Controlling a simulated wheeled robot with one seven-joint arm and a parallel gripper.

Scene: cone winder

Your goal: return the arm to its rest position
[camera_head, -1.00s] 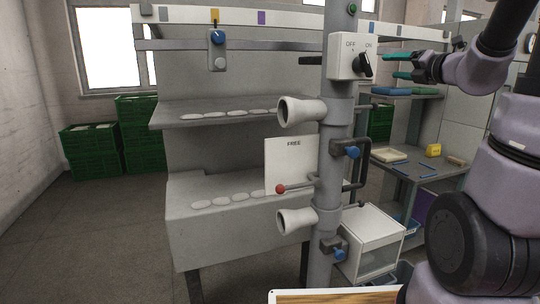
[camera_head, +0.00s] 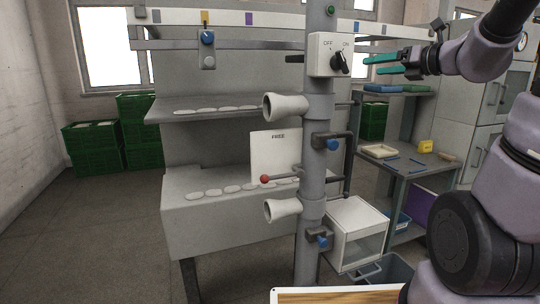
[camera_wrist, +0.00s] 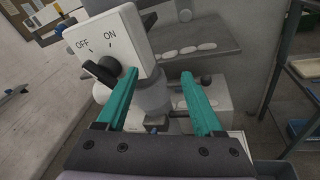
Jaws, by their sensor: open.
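My gripper (camera_head: 372,65) has two teal fingers and shows at the upper right in the head view, to the right of the white switch box (camera_head: 325,55). In the wrist view the gripper (camera_wrist: 160,95) has its fingers spread apart with nothing between them.
The grey post (camera_head: 314,150) carries white cones (camera_head: 285,106), blue knobs and a red-tipped lever (camera_head: 265,179). A white "FREE" plate (camera_head: 275,150) stands behind. At right are a workbench (camera_head: 405,170) and a white drawer box (camera_head: 357,235). Green crates (camera_head: 92,147) stand far left.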

